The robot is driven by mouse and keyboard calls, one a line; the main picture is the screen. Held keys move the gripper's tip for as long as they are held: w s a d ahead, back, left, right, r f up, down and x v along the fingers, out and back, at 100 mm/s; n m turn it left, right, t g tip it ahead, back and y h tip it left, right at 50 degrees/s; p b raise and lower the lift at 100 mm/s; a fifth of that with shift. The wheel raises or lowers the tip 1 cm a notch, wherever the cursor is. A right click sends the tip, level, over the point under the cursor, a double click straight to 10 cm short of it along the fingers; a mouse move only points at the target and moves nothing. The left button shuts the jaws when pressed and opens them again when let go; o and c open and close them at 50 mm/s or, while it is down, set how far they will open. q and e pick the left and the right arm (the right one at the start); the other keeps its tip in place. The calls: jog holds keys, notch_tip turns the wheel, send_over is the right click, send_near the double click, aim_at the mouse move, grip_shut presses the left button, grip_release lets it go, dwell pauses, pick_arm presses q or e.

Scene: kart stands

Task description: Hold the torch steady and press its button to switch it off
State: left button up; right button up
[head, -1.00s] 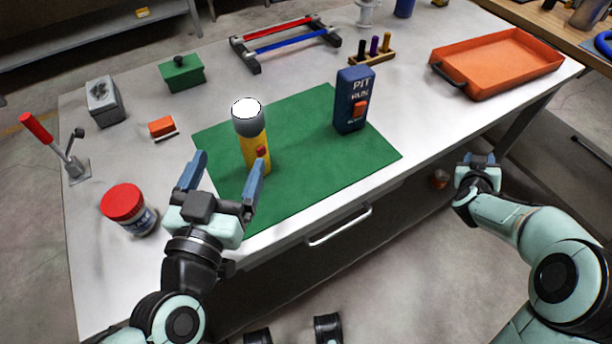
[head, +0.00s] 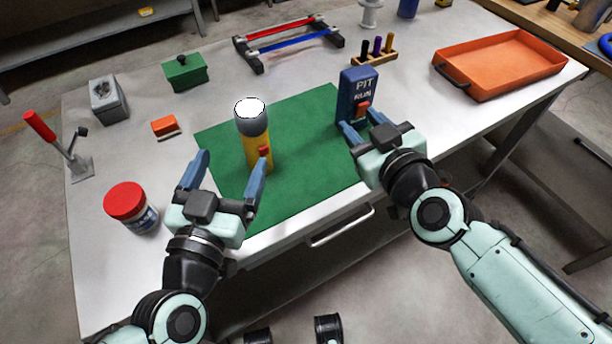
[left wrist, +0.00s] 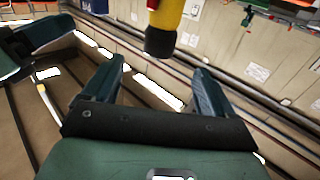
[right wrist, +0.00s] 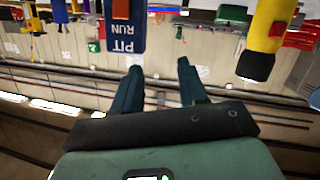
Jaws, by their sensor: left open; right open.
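The torch (head: 257,152) stands upright on the green mat (head: 300,130), with a yellow body, a grey head and a bright white lens on top. Its red button (head: 264,150) faces the front right. My right gripper (head: 361,124) is open and empty in front of the blue PIT RUN box, right of the torch. The torch also shows at the upper right of the right wrist view (right wrist: 268,30).
The blue box (head: 352,92) with a red switch stands at the mat's right side. A red-lidded jar (head: 130,208) and a red-handled lever (head: 60,145) are at left. An orange tray (head: 500,65) is at right. Bare mat lies between torch and box.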

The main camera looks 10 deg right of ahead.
aim_at(254, 110)
pick_arm(q)
jog(key=x, duration=1.3)
jog(key=shift+w+d, duration=0.1)
jog(key=shift+w, duration=0.1)
pick_arm(e)
jog(key=s+a+f+n+g+y, duration=0.2)
jog(key=s+a, duration=0.4)
jog(key=a, duration=0.5)
jog(key=shift+s+f+n+g+y, duration=0.25)
jog(key=shift+n+y, duration=0.35)
jog(key=shift+y, duration=0.6)
pick_arm(q)
jog(key=shift+c, duration=0.3)
pick_arm(e)
jog(key=shift+a, duration=0.1)
pick_arm(q)
jog(key=c, duration=1)
jog(key=shift+c, duration=0.8)
pick_arm(e)
jog(key=shift+c, duration=0.9)
grip_shut()
